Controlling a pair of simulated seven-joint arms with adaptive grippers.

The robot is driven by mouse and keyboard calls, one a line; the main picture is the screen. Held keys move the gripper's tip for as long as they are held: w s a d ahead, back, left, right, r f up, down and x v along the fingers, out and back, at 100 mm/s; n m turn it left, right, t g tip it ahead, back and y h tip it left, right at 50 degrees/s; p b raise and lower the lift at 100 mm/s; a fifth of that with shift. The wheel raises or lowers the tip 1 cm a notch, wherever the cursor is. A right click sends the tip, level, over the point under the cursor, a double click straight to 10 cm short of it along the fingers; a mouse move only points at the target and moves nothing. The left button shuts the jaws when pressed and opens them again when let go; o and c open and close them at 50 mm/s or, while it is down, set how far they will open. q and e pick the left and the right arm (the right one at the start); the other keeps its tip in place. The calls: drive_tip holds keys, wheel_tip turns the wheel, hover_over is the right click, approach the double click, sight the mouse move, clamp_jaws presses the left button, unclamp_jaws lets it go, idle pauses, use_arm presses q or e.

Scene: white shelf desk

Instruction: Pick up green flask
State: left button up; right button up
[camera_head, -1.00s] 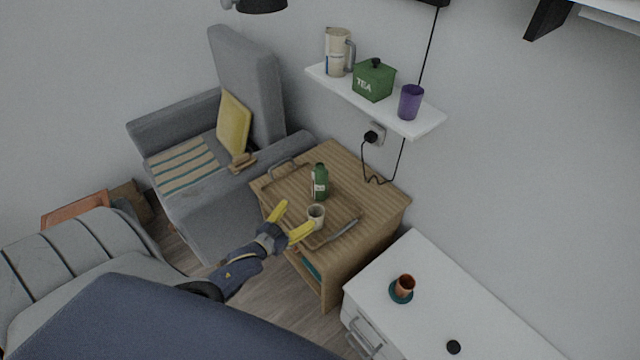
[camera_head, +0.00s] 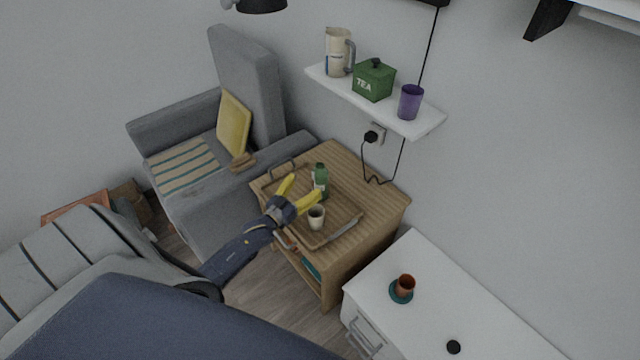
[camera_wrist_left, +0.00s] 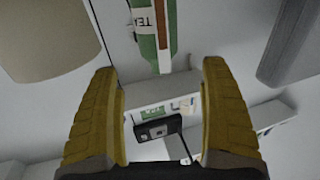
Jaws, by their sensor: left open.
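The green flask (camera_head: 320,176) stands upright on a wooden tray (camera_head: 345,219), which lies on the wooden side table. It has a pale label. My left gripper (camera_head: 304,188) is open, with its yellow fingers spread, just left of and in front of the flask. The right finger overlaps the flask's lower part in the head view; I cannot tell whether they touch. In the left wrist view both fingers (camera_wrist_left: 165,85) are apart with nothing held between them. My right gripper is not in view.
A cream cup (camera_head: 316,218) stands on the tray close below my left gripper. A wall shelf (camera_head: 425,124) holds a jug (camera_head: 337,52), a green tea box (camera_head: 373,80) and a purple cup (camera_head: 410,102). A grey armchair (camera_head: 215,220) stands left of the table.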

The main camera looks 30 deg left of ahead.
sight(315, 177)
use_arm(q)
drive_tip(key=shift+w+d+f, duration=0.1)
drive_tip(key=shift+w+d, duration=0.1)
drive_tip(key=shift+w, duration=1.95)
drive_tip(key=shift+w+d+f, duration=0.1)
drive_tip(key=shift+w+d, duration=0.05)
drive_tip(key=shift+w, duration=1.95)
drive_tip(key=shift+r, duration=0.15)
drive_tip(key=c, duration=1.7)
